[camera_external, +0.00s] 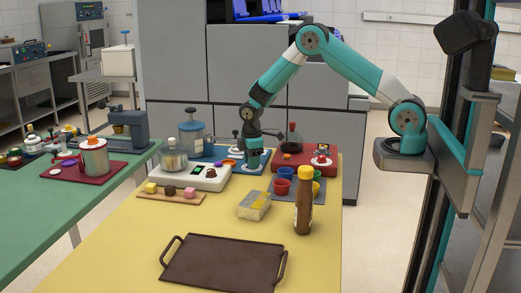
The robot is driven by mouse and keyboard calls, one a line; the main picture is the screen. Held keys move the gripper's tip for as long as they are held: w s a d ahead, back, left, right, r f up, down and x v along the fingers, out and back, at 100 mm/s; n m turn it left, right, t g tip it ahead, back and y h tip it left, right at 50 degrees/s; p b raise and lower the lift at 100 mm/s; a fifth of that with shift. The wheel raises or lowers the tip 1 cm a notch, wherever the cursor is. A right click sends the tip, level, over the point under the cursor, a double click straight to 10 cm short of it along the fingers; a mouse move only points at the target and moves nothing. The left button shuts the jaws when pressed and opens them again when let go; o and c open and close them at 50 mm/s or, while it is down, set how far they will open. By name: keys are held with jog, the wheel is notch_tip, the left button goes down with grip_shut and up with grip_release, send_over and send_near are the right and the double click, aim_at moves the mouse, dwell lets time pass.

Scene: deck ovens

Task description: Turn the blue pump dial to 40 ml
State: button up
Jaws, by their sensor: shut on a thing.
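My gripper (254,168) points down at the right part of this base, behind the white scale. It is shut at the spot of the pump's dial. The jaws and wrist hide the dial, and its pointer and scale marks are too small to read.
Close by are a white scale (205,180) with a jar, a red unit (302,162) with a dark flask, and several coloured cups (282,186). A brown bottle (303,205), a sponge-like block (254,205) and a dark tray (222,262) lie nearer. Table front left is clear.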

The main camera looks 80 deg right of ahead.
jog(key=m, duration=0.4)
jog(key=shift+m, duration=2.3)
jog(key=o, duration=0.9)
jog(key=shift+r, duration=0.1)
notch_tip(320, 180, up, 17)
jog(key=shift+r+b, duration=0.15)
jog(key=shift+b, duration=0.15)
